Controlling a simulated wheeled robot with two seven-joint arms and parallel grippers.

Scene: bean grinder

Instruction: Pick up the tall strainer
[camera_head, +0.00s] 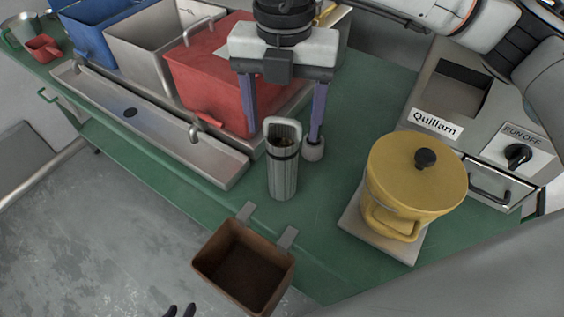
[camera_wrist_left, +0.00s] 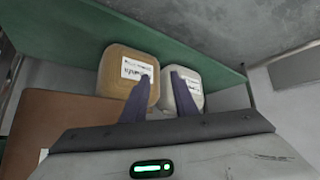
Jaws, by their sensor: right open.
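The tall strainer (camera_head: 283,178) is a slim grey metal cylinder with a dark band and a looped handle at its top. It stands upright on the green counter in the head view. My right gripper (camera_head: 282,135) reaches down from above, its two purple fingers spread wide on either side of the strainer's upper part. I cannot tell whether either finger touches it. My left gripper (camera_head: 180,311) barely shows at the bottom edge of the head view. In the left wrist view its fingers (camera_wrist_left: 160,85) are apart, with nothing held between them.
A small grey round-ended object (camera_head: 313,151) stands by the right finger. A yellow lidded pot (camera_head: 405,185) is to the right, a brown bin (camera_head: 240,270) hangs at the counter's front edge, and a red box (camera_head: 205,85) is behind. Tan (camera_wrist_left: 118,75) and white (camera_wrist_left: 188,92) containers show in the left wrist view.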

